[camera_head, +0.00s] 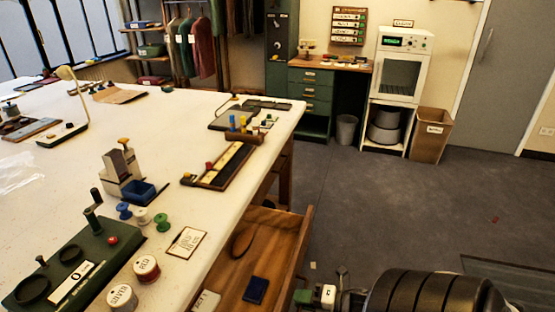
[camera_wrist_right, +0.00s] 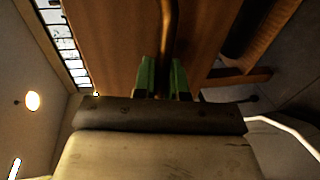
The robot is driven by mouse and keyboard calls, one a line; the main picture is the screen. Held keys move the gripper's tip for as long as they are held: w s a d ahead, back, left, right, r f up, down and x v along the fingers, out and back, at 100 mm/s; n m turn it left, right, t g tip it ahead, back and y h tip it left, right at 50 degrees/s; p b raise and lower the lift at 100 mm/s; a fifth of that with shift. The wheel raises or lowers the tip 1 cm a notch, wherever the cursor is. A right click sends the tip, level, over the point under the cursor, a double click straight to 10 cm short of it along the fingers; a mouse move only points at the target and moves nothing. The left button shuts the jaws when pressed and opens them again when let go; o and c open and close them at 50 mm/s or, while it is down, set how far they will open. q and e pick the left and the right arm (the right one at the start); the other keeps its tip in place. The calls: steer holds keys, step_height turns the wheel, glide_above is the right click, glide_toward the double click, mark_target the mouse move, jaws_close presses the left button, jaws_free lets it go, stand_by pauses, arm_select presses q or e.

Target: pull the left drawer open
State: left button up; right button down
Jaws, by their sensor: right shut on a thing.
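A wooden drawer (camera_head: 296,250) stands pulled out from under the white-topped table. Inside it lie a brown oval thing (camera_head: 242,245), a dark blue flat thing (camera_head: 256,289) and a pale card (camera_head: 206,301). My right gripper (camera_head: 304,297) is at the outer side of the drawer front, low in the head view. In the right wrist view, its green fingers (camera_wrist_right: 162,80) are shut on a bar-like handle (camera_wrist_right: 168,35) against the brown wooden front. The head view does not show the handle clearly. My left gripper is not in view.
The table top (camera_head: 190,110) carries spools, a green device (camera_head: 70,265), a blue box (camera_head: 138,191) and a tray (camera_head: 220,165). The grey floor (camera_head: 380,200) right of the drawer is mostly clear. A waste bin (camera_head: 346,129) and brown box (camera_head: 432,135) stand at the back.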

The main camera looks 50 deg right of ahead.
steer(key=shift+f+p+v, duration=0.1)
steer(key=shift+f+v, duration=0.1)
steer(key=shift+v, duration=0.65)
steer(key=shift+f+p+v, duration=0.1)
steer(key=shift+f+v, duration=0.05)
steer(key=shift+v, duration=0.75)
steer(key=shift+f+p+v, duration=0.1)
steer(key=shift+f+v, duration=0.1)
steer(key=shift+v, duration=0.65)
steer(key=shift+s, duration=0.1)
steer(key=c, duration=1.2)
jaws_free()
steer(key=shift+s, duration=0.1)
steer(key=b+v, duration=0.1)
steer(key=v, duration=0.9)
steer(key=shift+s+d, duration=0.2)
steer(key=shift+s, duration=0.1)
